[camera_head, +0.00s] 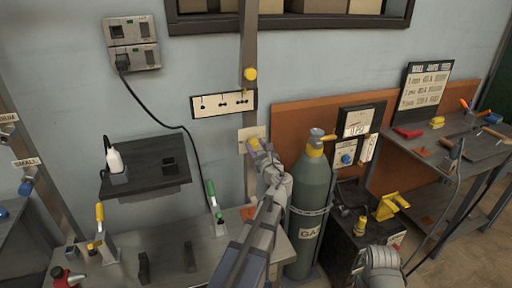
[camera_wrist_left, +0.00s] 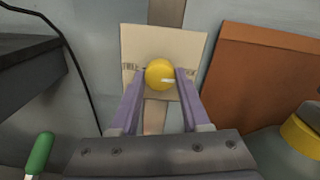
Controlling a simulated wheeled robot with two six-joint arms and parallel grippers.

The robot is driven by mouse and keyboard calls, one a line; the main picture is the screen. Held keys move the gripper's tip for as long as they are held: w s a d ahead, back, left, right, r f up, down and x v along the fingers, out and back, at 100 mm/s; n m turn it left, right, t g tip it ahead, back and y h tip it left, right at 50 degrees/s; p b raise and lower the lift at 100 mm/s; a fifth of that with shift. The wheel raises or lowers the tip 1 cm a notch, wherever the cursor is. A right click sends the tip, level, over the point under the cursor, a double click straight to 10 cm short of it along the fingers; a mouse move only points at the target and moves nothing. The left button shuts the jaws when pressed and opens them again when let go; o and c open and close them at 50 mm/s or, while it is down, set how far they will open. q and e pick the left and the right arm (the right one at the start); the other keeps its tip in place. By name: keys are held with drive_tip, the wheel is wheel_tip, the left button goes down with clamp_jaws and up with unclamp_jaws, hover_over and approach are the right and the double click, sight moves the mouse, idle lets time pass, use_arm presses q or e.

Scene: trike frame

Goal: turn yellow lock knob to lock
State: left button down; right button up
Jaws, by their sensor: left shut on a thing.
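The yellow lock knob (camera_wrist_left: 158,72) sits on a cream plate (camera_wrist_left: 133,42) fixed to the upright post on the wall. A pale pointer mark on the knob points to the right in the left wrist view, and small dark markings show on both sides of the plate. My left gripper (camera_wrist_left: 160,80) is shut on the knob, one finger on each side. In the head view the plate (camera_head: 246,132) shows just above my left gripper (camera_head: 257,145), which largely hides the knob.
Another yellow knob (camera_head: 250,74) is higher on the post. A green gas cylinder (camera_head: 313,185) stands close right of my left arm. A dark shelf (camera_head: 148,170) and a green-handled clamp (camera_head: 212,195) are to the left. An orange-brown board (camera_head: 290,120) is behind the cylinder.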

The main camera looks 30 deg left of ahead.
idle(0.5)
use_arm(q)
drive_tip(key=shift+c, duration=1.9)
unclamp_jaws()
drive_tip(key=v, duration=0.8)
